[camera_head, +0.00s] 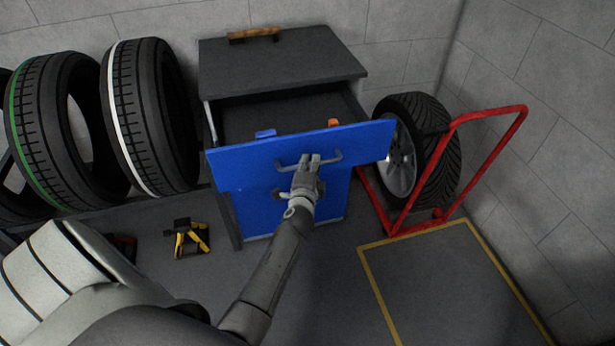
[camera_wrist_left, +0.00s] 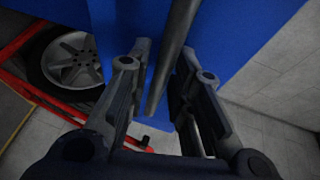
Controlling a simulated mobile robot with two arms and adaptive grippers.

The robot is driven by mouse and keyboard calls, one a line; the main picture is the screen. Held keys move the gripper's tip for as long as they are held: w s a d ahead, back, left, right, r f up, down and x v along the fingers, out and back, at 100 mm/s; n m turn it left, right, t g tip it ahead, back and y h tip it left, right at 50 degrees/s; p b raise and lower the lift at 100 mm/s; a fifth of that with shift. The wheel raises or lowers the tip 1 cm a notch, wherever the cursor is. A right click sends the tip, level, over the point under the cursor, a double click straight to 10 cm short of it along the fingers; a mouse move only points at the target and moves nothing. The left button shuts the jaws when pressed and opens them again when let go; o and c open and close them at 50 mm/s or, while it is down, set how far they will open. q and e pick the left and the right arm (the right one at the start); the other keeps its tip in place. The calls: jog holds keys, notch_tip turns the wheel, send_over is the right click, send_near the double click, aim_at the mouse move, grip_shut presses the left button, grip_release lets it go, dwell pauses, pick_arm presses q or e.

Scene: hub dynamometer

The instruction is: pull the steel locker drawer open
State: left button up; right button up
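The steel locker (camera_head: 280,62) has a dark grey top. Its top drawer has a blue front (camera_head: 240,162) and stands well pulled out, with its dark inside showing. A bar handle (camera_head: 335,158) is on the front and shows between my fingers in the left wrist view (camera_wrist_left: 170,65). My right gripper is not in view.
A blue item (camera_head: 265,133) and an orange item (camera_head: 333,123) show in the drawer. A lower blue front (camera_head: 325,205) is below. A red cart frame (camera_head: 485,175) and wheel (camera_head: 400,165) stand close at right. Tyres (camera_head: 150,120) stand at left. A yellow-black tool (camera_head: 188,238) lies on the floor.

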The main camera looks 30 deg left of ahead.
pick_arm(q)
jog(key=v, duration=1.1)
jog(key=shift+s, duration=0.2)
jog(key=shift+f, duration=0.15)
jog(key=s+d+f+n+g+h, duration=0.15)
jog(key=s+d+f, duration=0.25)
jog(key=f, duration=0.6)
jog(key=s+d+f+n+g+h, duration=0.1)
jog(key=s+d+f+g+h, duration=0.2)
jog(key=f, duration=0.7)
jog(key=s+d+f+n+g+h, duration=0.15)
jog(key=s+d+f, duration=0.3)
jog(key=f, duration=0.65)
jog(key=s+a+f+n+g, duration=0.1)
jog(key=s+f, duration=0.4)
jog(key=s, duration=0.5)
jog(key=s+f+n+g, duration=0.2)
jog(key=s+f, duration=0.3)
jog(key=s, duration=0.5)
jog(key=s+a+f+n+g+h, duration=0.1)
jog(key=s+f+g, duration=0.3)
jog(key=s, duration=0.7)
jog(key=shift+a+f+n, duration=0.35)
jog(key=shift+f+n, duration=0.35)
jog(key=shift+f, duration=0.25)
